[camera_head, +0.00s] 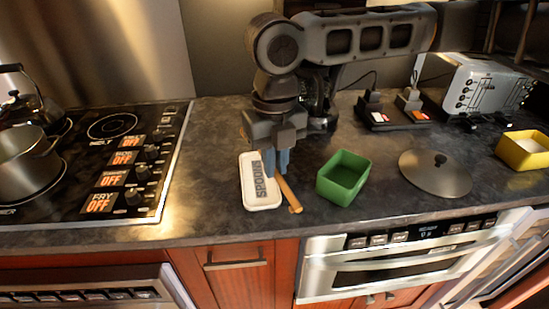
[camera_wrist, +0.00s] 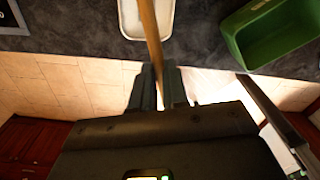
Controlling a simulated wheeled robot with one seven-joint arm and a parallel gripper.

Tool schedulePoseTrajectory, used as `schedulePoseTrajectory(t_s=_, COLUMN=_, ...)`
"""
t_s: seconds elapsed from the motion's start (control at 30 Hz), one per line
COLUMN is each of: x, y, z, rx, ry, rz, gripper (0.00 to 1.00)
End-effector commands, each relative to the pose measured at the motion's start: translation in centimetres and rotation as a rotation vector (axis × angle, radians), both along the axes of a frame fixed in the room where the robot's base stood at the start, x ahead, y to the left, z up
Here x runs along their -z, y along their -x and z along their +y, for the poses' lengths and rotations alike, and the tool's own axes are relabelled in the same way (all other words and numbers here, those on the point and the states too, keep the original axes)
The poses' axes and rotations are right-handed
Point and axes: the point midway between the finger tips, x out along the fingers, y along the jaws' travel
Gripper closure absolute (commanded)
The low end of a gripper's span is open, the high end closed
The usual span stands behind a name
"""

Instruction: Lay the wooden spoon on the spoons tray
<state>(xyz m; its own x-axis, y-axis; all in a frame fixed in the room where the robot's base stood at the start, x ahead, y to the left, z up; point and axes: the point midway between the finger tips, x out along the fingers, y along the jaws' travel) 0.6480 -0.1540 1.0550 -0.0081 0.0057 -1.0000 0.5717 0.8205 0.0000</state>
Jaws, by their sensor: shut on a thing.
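The wooden spoon (camera_head: 289,194) shows as a thin light-brown handle slanting down and right from my gripper (camera_head: 277,165). In the wrist view the handle (camera_wrist: 151,35) runs between the fingers of my gripper (camera_wrist: 159,88), which is shut on it. The spoons tray (camera_head: 262,200) is a white rounded tray lettered SPOONS on the counter, just left of the spoon in the head view. In the wrist view the handle crosses in front of the tray (camera_wrist: 128,22). The spoon's other end is hidden in the head view. Its height above the counter is hard to tell.
A green open box (camera_head: 342,180) stands close to the right of the spoon. A pot lid (camera_head: 436,174) and a yellow container (camera_head: 523,150) lie farther right. The stove (camera_head: 105,160) with a pot (camera_head: 25,165) is at left. The counter's front edge is near.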

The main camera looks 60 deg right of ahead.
Motion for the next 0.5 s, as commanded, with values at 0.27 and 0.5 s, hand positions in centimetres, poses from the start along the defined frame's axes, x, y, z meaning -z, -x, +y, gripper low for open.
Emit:
schedulePoseTrajectory(t_s=0.27, x=2.5, y=0.0, z=0.0, rx=0.0, ry=-0.001, rz=0.001, gripper=1.0)
schedulePoseTrajectory(t_s=0.5, x=4.5, y=0.0, z=0.0, rx=0.0, ry=-0.001, rz=0.001, gripper=1.0)
